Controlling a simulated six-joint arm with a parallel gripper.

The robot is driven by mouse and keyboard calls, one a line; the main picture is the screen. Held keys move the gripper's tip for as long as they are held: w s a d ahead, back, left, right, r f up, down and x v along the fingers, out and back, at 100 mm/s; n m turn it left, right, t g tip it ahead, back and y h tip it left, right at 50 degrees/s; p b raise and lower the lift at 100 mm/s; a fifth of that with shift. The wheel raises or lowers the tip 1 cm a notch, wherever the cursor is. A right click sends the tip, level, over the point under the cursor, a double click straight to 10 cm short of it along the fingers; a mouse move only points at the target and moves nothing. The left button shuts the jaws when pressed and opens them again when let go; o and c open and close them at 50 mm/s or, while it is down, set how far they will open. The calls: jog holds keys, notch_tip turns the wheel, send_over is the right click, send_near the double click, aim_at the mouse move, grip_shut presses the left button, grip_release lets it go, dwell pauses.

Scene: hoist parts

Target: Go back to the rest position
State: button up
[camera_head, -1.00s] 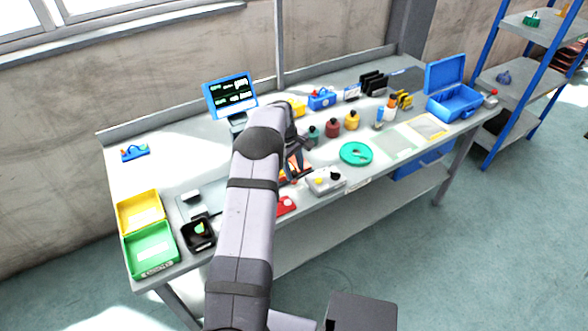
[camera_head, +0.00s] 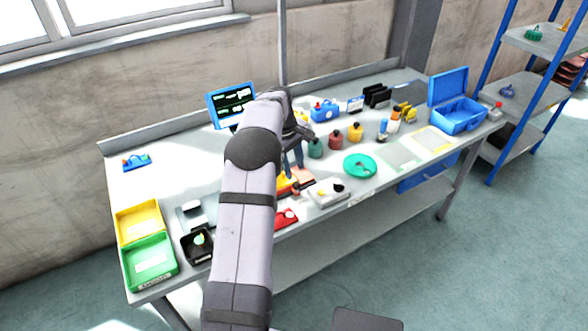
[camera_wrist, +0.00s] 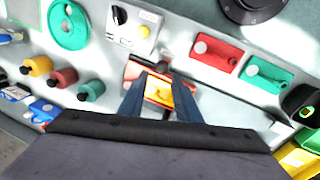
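My gripper (camera_wrist: 163,88) hangs over the front middle of the workbench (camera_head: 330,225). In the wrist view its two dark blue fingers are apart, with nothing visibly gripped. An orange-red block with a yellow part (camera_wrist: 158,92) shows below and between them. In the head view my gripper (camera_head: 294,162) is just above this orange and red thing (camera_head: 303,177), partly hidden by my arm. My arm crosses the head view from the bottom up to the bench and hides part of the middle of the bench.
A grey box with knobs (camera_head: 328,192) and a green ring (camera_head: 360,166) lie right of my gripper. Small bottles (camera_head: 335,140) stand behind. Yellow and green bins (camera_head: 150,262) sit at the left end. A monitor (camera_head: 232,102) stands at the back. An open blue case (camera_head: 458,115) is at the right.

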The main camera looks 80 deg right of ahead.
jog(key=w+a+r+n, duration=0.2)
jog(key=w+a, duration=1.1)
jog(key=w, duration=0.5)
jog(key=w+a+r+n+t, duration=0.1)
jog(key=w+a, duration=0.2)
jog(key=a, duration=0.5)
jog(key=w+a+n, duration=0.1)
jog(key=w+a, duration=0.3)
jog(key=a, duration=0.4)
jog(key=s+a+n+y, duration=0.1)
jog(key=a, duration=1.6)
jog(key=s+a+f+n, duration=0.1)
jog(key=s+a+f, duration=0.1)
jog(key=s+a, duration=0.7)
jog(key=a, duration=0.3)
jog(key=shift+s+f+n+y, duration=0.2)
jog(key=shift+f+n+y, duration=0.15)
jog(key=shift+n+y, duration=0.05)
